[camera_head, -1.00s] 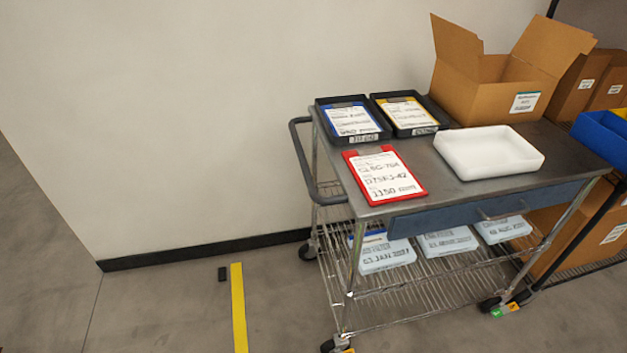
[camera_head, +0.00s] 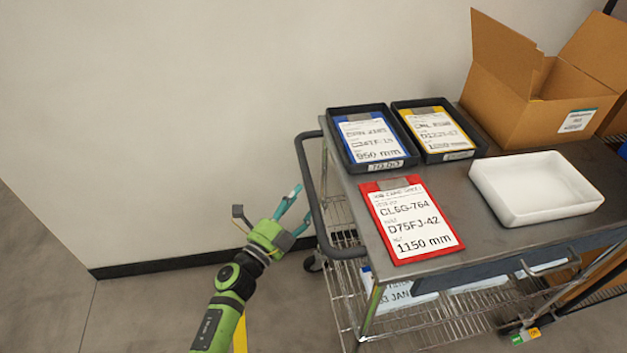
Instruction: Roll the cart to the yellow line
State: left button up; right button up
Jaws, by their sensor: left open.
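The metal cart (camera_head: 485,238) stands at the right, with a dark push handle (camera_head: 309,190) on its left end. The yellow line (camera_head: 240,336) on the floor shows only as a short piece beside my left forearm, which hides the rest. My left gripper (camera_head: 296,214) is open and empty, just left of the handle. One teal fingertip appears close to the handle, but I cannot tell whether it touches. My right gripper is not in view.
The cart top carries a red clipboard (camera_head: 411,219), two black trays (camera_head: 373,168) with blue and yellow clipboards, a white bin (camera_head: 535,188) and an open cardboard box (camera_head: 545,115). A wall (camera_head: 150,120) stands behind. Floor at the left is clear.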

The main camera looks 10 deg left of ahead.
aim_at(310, 187)
pick_arm(q)
jog(key=x, duration=0.5)
jog(key=shift+w, duration=0.15)
grip_shut()
